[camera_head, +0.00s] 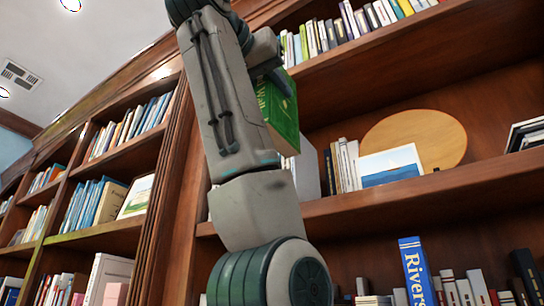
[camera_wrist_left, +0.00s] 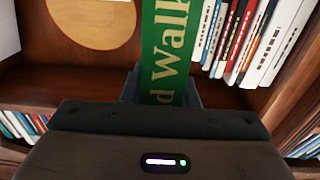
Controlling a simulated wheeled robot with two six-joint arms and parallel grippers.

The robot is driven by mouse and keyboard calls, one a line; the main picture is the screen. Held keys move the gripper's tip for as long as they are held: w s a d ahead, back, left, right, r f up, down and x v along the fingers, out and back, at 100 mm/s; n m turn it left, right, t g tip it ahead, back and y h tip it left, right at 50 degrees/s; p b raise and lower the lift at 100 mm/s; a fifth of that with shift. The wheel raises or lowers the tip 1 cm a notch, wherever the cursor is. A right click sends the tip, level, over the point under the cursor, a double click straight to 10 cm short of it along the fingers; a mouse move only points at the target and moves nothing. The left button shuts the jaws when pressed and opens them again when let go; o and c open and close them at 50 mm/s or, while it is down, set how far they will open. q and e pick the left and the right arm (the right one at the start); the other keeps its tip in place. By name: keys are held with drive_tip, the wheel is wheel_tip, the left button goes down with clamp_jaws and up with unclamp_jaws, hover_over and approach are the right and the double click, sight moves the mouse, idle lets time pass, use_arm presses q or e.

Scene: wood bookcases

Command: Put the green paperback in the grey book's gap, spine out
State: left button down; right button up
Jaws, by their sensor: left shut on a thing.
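The green paperback (camera_head: 280,118) is held high in front of the bookcase, tilted, in the head view. My left gripper (camera_head: 272,75) is shut on it, with the arm partly covering it. In the left wrist view the green paperback (camera_wrist_left: 164,50) stands up between the fingers of my left gripper (camera_wrist_left: 162,90). Its face toward that camera carries pale lettering that reads "d Walk". A pale grey block-like thing (camera_head: 308,165) stands on the middle shelf, partly behind my arm; I cannot tell whether it is the grey book. No gap can be made out clearly. My right gripper is out of view.
The middle shelf (camera_head: 340,212) holds upright books (camera_head: 343,165), a picture of blue water (camera_head: 391,168) and a round wooden disc (camera_head: 420,135). A blue "Rivers" book (camera_head: 416,270) stands below. In the wrist view, a row of books (camera_wrist_left: 245,40) leans right of the paperback.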

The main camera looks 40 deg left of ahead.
use_arm(q)
drive_tip(key=f+p+x, duration=0.3)
drive_tip(key=p+x, duration=0.1)
drive_tip(key=x, duration=2.1)
drive_tip(key=shift+w, duration=0.4)
drive_tip(key=shift+d+f, duration=0.1)
drive_tip(key=shift+f, duration=0.1)
idle(0.6)
drive_tip(key=c, duration=1)
unclamp_jaws()
drive_tip(key=shift+c, duration=0.2)
drive_tip(key=shift+s, duration=0.1)
